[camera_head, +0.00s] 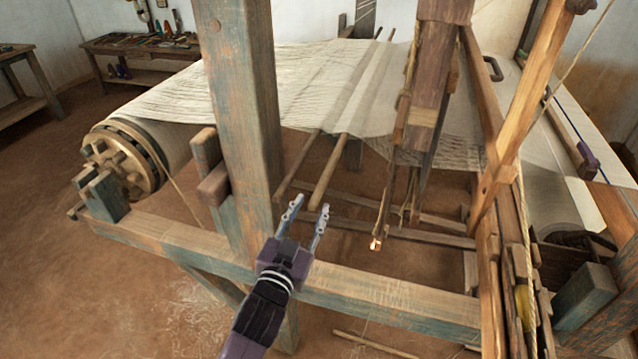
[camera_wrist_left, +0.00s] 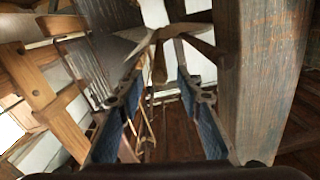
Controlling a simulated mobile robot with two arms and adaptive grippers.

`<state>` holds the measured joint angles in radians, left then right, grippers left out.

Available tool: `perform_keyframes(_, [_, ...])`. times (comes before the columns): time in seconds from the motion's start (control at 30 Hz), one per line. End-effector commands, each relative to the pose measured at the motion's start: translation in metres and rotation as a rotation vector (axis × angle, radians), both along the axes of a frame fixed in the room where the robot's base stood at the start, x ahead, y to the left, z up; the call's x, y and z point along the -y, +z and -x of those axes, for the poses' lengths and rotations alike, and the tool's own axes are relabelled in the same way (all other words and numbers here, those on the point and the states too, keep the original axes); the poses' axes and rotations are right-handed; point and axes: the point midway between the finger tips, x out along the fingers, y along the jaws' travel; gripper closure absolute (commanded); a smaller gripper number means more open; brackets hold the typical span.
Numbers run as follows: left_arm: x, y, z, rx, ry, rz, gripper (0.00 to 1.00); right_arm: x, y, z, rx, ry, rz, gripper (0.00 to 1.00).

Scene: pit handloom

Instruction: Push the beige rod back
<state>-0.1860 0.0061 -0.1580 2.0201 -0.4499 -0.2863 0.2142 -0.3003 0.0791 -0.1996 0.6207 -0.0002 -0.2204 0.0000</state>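Two rods stick out from under the pale warp sheet (camera_head: 345,85) toward me, side by side. The lighter, beige rod (camera_head: 329,172) is the right one; a darker rod (camera_head: 298,166) lies to its left. My left gripper (camera_head: 311,206) is open, with its fingers apart and nothing seen held, just in front of the near ends of the rods. In the left wrist view the open fingers (camera_wrist_left: 164,45) frame a brown rod end (camera_wrist_left: 160,68) between them; I cannot tell whether they touch it. My right gripper is not in view.
A thick upright post (camera_head: 243,120) stands close left of my left gripper, and a frame beam (camera_head: 385,300) runs below it. Hanging wooden parts (camera_head: 430,75) stand to the right. A cloth roller (camera_head: 125,160) is at the left. A tool bench (camera_head: 140,45) stands behind.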

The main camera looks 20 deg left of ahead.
Motion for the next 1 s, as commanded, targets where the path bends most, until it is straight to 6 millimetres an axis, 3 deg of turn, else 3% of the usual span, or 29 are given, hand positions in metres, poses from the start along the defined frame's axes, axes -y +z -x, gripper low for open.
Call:
perform_keyframes(0.43, [0.003, -0.001, -0.061, -0.001, -0.002, 0.001, 0.67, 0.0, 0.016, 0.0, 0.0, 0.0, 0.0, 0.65])
perform_keyframes(0.87, [0.003, -0.002, -0.07, -0.002, -0.002, 0.0, 0.67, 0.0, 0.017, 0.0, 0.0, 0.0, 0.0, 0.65])
perform_keyframes(1.0, [0.003, -0.002, -0.07, -0.002, -0.002, 0.0, 0.82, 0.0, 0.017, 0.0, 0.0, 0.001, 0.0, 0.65])
